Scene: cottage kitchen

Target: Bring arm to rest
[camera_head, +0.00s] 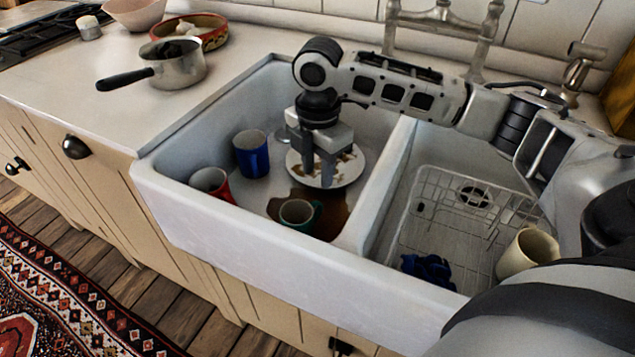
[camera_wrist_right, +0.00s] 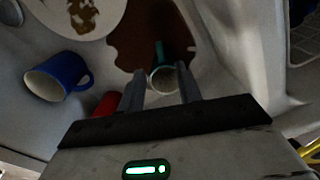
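My right gripper (camera_head: 318,176) points down over the left sink basin, in front of a stained white plate (camera_head: 341,168). Its two fingers stand apart with nothing between them. The right wrist view shows the same gap between the fingers (camera_wrist_right: 160,80), with a teal mug (camera_wrist_right: 163,77) beyond it, lower in the basin. My right arm reaches in from the right, across the right basin and the sink's divider. My left gripper is in neither view.
The left basin also holds a blue mug (camera_head: 251,154), a red mug (camera_head: 211,183), the teal mug (camera_head: 297,214) and a brown puddle (camera_head: 331,215). The right basin has a wire rack (camera_head: 440,215), a cream mug (camera_head: 527,250) and a dark blue cloth (camera_head: 428,269). A saucepan (camera_head: 172,68) stands on the counter.

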